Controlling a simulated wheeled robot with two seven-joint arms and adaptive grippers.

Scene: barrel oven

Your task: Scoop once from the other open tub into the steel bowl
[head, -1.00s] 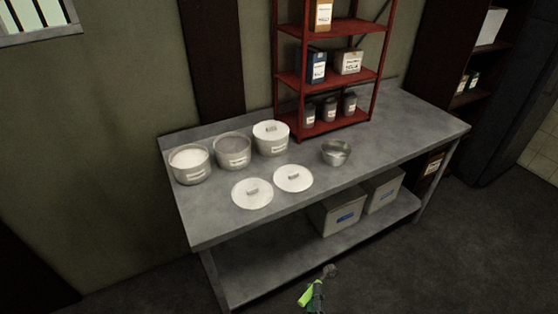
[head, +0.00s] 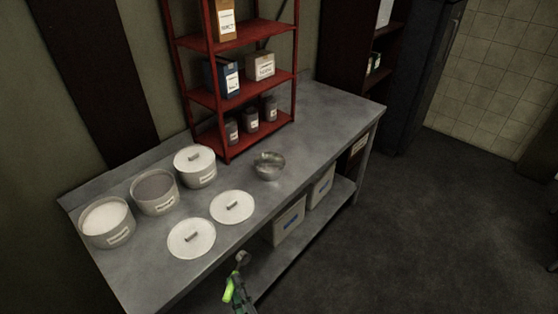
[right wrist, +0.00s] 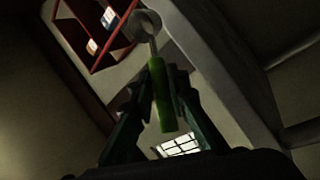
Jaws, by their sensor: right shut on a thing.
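On the steel table, an open tub of white contents (head: 107,218) stands at the left, and an open tub of grey-brown contents (head: 154,188) is beside it. A third tub (head: 196,173) has its lid on. The steel bowl (head: 269,168) stands right of the tubs, and its inside looks empty, though it is small. My right gripper (head: 239,288) is low at the table's front side, shut on the green handle of a scoop (right wrist: 165,105). The scoop's metal head (right wrist: 145,24) points away from the gripper. My left gripper is out of view.
Two loose white lids (head: 191,238) (head: 232,207) lie in front of the tubs on the table (head: 318,122). A red shelf rack (head: 228,104) with boxes and jars stands behind the bowl. Bins (head: 290,220) sit on the lower shelf. The table's right end is clear.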

